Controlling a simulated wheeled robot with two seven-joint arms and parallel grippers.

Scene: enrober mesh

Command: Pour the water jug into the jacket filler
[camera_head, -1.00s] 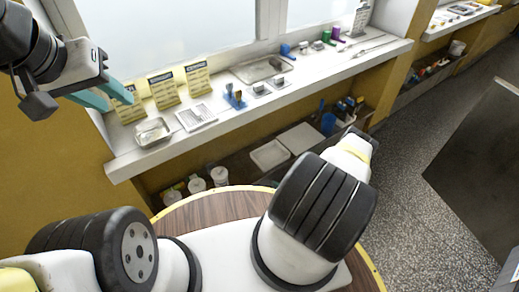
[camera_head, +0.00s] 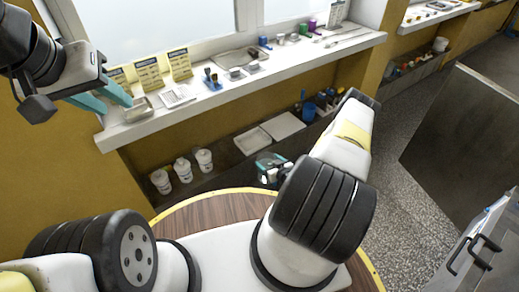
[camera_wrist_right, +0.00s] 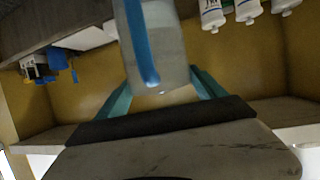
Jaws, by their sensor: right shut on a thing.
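A clear water jug with a blue handle (camera_wrist_right: 163,40) is held between the teal fingers of my right gripper (camera_wrist_right: 160,88) in the right wrist view. That gripper is shut on it. In the head view, teal fingers show partly (camera_head: 268,160) beyond my right arm, low by the lower shelf, and the jug is not clearly made out there. My left gripper (camera_head: 116,101) is open and empty, in front of the window sill at upper left. I cannot pick out the jacket filler in either view.
A white sill (camera_head: 225,92) holds cards, trays and small tools. The lower shelf (camera_head: 222,172) carries white tubs (camera_head: 182,168), flat trays and a blue cup. A grey metal cabinet with a black handle (camera_head: 482,250) stands at right. Speckled floor (camera_head: 405,205) is open between.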

